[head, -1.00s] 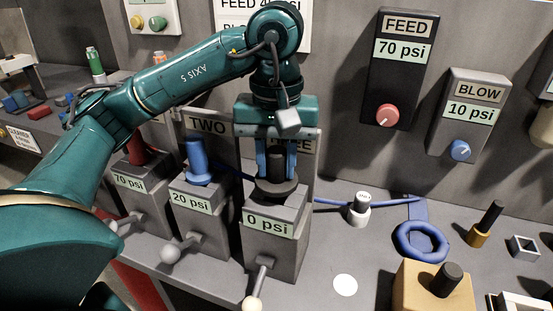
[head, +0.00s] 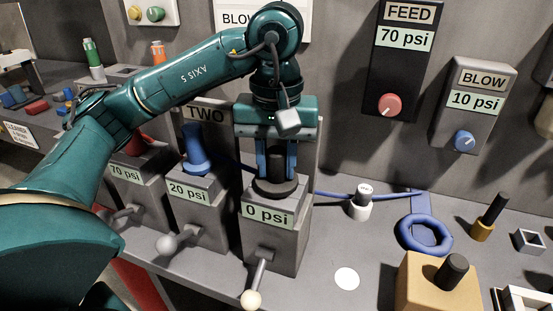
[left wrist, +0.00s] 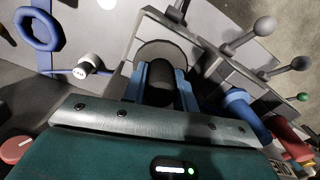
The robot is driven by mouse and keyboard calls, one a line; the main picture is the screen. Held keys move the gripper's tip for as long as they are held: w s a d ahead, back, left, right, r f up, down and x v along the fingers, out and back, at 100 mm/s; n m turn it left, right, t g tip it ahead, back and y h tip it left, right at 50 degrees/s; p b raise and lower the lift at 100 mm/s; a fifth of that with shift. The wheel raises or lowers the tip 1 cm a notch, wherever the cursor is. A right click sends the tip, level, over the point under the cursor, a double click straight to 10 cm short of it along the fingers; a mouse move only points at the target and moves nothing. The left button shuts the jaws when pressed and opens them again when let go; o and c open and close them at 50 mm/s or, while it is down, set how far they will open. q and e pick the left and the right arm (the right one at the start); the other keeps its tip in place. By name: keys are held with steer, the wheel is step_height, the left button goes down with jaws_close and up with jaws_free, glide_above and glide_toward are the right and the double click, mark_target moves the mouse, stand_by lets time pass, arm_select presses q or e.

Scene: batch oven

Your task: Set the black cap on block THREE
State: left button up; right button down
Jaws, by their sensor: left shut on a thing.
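The black cap (head: 278,187), a wide dark disc with an upright stem, is held by my left gripper (head: 277,165). Its blue fingers are shut on the stem. The cap is at the top of the grey block THREE (head: 272,238), which carries a "0 psi" label and has a lever at its front. The cap looks level and down at the block's top face; I cannot tell whether it is fully seated. The left wrist view also shows the cap (left wrist: 160,55) between the fingers (left wrist: 160,88). My right gripper is not in view.
Block TWO (head: 195,200) with a blue cap (head: 195,152) and "20 psi" stands close on the left. Beyond it is a "70 psi" block (head: 140,178). To the right are a white-and-black knob (head: 362,203), a blue ring (head: 425,235) and a tan block (head: 420,290).

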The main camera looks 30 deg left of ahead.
mark_target(276, 150)
arm_select(q)
steer(key=shift+f, duration=0.1)
steer(key=o, duration=0.9)
steer(key=shift+o, duration=0.8)
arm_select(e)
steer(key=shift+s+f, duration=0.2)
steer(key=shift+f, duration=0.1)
arm_select(q)
steer(key=shift+f, duration=0.1)
step_height(276, 150, up, 4)
steer(key=shift+r+p, duration=0.1)
steer(key=shift+p, duration=0.4)
step_height(276, 150, up, 9)
steer(key=p, duration=0.2)
steer(key=shift+r, duration=0.2)
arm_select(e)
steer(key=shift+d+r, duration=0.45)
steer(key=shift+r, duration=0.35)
